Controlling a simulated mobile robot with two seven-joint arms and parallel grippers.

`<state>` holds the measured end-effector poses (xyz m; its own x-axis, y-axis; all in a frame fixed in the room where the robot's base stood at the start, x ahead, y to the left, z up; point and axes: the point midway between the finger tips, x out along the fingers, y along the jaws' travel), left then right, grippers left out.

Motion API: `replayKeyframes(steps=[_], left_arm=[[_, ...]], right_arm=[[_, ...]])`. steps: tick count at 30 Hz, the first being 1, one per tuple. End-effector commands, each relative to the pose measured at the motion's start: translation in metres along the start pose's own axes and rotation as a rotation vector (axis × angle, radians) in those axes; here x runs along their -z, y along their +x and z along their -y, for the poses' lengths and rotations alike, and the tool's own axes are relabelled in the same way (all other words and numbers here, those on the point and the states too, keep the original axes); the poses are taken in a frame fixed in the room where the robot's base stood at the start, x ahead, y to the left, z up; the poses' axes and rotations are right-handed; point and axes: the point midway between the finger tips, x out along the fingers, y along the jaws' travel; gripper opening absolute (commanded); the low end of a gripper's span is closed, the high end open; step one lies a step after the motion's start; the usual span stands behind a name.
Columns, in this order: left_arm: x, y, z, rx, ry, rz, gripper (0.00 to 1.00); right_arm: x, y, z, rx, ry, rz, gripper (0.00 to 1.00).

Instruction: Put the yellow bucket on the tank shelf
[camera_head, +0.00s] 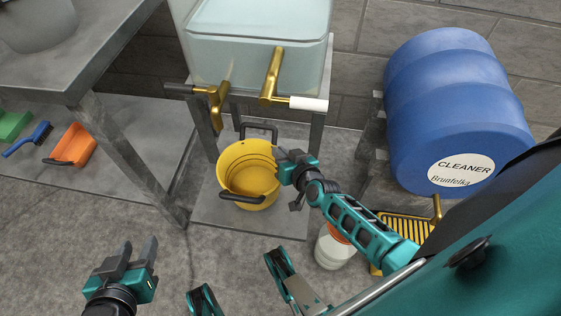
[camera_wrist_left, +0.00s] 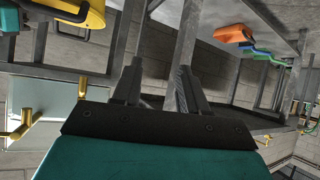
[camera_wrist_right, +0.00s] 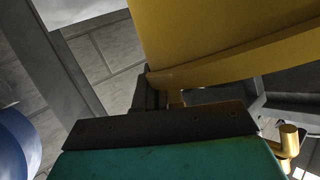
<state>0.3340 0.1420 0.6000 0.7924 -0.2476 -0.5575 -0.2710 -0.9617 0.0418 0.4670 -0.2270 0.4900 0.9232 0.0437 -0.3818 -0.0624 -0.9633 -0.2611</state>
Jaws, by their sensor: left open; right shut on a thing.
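The yellow bucket (camera_head: 235,160), with dark handles, is upright at the lower shelf (camera_head: 262,224) of the tank stand, under the pale tank (camera_head: 262,50). I cannot tell whether its base touches the shelf. My right gripper (camera_head: 283,162) is shut on the bucket's right side. In the right wrist view the bucket (camera_wrist_right: 225,40) fills the top, against the fingers. My left gripper (camera_head: 137,250) is open and empty, low and left of the bucket. In the left wrist view its fingers (camera_wrist_left: 160,88) are apart, and part of the bucket (camera_wrist_left: 65,12) shows at top left.
Two gold taps (camera_head: 269,76) jut from the tank above the bucket. A blue cleaner barrel (camera_head: 450,100) lies at right. A white container (camera_head: 332,250) and a yellow grated tray (camera_head: 400,226) are below it. A grey table (camera_head: 70,50) with an orange dustpan (camera_head: 75,143) beneath stands left.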

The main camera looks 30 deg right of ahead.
Motion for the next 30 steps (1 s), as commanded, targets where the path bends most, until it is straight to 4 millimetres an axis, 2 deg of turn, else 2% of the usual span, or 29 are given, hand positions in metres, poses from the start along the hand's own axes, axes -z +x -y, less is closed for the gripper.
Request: replayKeyframes(steps=[1, 4, 11, 16, 17, 24, 30], left_arm=[[-0.006, 0.006, -0.001, -0.003, -0.004, -0.004, 0.43], [-0.006, 0.009, -0.006, -0.012, -0.012, -0.003, 0.43], [0.001, 0.006, -0.010, -0.020, -0.013, -0.009, 0.43], [-0.002, 0.009, -0.009, -0.020, -0.013, -0.011, 0.43], [-0.001, 0.008, -0.009, -0.019, -0.013, -0.010, 0.43], [-0.001, 0.007, -0.007, -0.015, -0.010, -0.009, 0.43], [-0.001, 0.007, -0.006, -0.014, -0.009, -0.008, 0.43]], right_arm=[[-0.011, 0.006, -0.004, 0.000, -0.001, -0.002, 0.00], [-0.020, 0.010, -0.006, 0.001, -0.001, -0.002, 0.00], [-0.018, 0.009, -0.006, 0.000, 0.001, -0.003, 0.00], [-0.023, 0.011, -0.007, 0.000, 0.000, -0.003, 0.00], [-0.022, 0.010, -0.007, 0.000, -0.001, -0.001, 0.10], [-0.022, 0.010, -0.007, 0.000, -0.001, -0.001, 0.33], [-0.022, 0.010, -0.007, 0.000, -0.001, 0.000, 0.33]])
